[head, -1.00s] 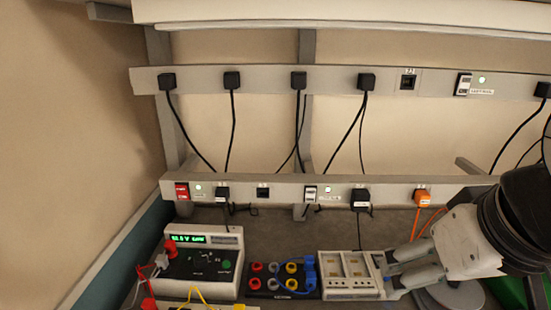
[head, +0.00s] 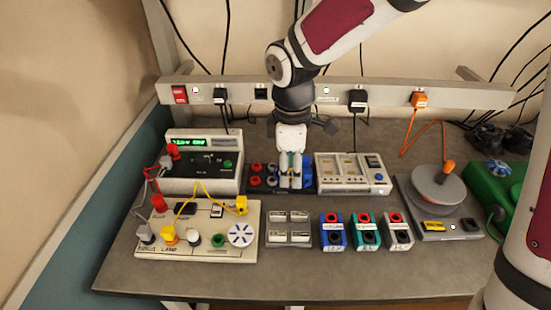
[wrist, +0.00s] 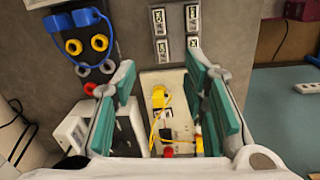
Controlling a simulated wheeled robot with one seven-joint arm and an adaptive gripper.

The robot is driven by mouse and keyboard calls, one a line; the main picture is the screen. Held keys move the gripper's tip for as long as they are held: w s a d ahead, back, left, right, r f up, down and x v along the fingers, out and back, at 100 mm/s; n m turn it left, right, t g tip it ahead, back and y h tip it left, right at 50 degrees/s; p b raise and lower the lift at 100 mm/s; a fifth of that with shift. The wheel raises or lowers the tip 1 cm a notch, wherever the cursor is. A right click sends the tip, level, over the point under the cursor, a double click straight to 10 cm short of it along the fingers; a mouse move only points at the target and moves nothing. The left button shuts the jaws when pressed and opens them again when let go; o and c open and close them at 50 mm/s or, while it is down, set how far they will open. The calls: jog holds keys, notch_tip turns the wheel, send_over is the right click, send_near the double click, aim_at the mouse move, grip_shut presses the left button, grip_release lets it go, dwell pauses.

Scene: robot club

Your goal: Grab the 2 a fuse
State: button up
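A small rack (head: 289,240) stands on the bench in the head view. It holds several small white labelled blocks, also seen in the wrist view, where the upper left block (wrist: 158,20) stands beside the upper right block (wrist: 193,17). Their labels are too small to read, so I cannot tell which, if any, is the 2 A fuse. My gripper (head: 291,178) points down over the terminal block, behind the rack. In the wrist view my gripper (wrist: 165,105) has its teal-padded fingers wide apart, with nothing held between them.
The terminal block (wrist: 100,68) with blue plugs is close to my gripper. A lamp board (head: 200,232) with yellow leads is left of the rack. Blue, green and grey modules (head: 365,232) stand right of it. A white instrument (head: 350,174) is behind. The front bench strip is clear.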

notch_tip(320, 180, down, 3)
jog(key=a+n, duration=0.2)
jog(key=a, duration=0.1)
send_over(278, 214)
jog(key=f, duration=0.8)
jog(key=shift+s+d+f, duration=0.15)
jog(key=shift+d+f, duration=0.05)
jog(key=shift+f, duration=0.1)
jog(key=shift+w+a+f+p, duration=0.1)
jog(key=shift+f+p, duration=0.15)
jog(key=shift+f, duration=1)
jog(key=shift+w+a+f+p, duration=0.1)
jog(key=shift+f+p, duration=0.1)
jog(key=shift+f, duration=1.05)
grip_shut()
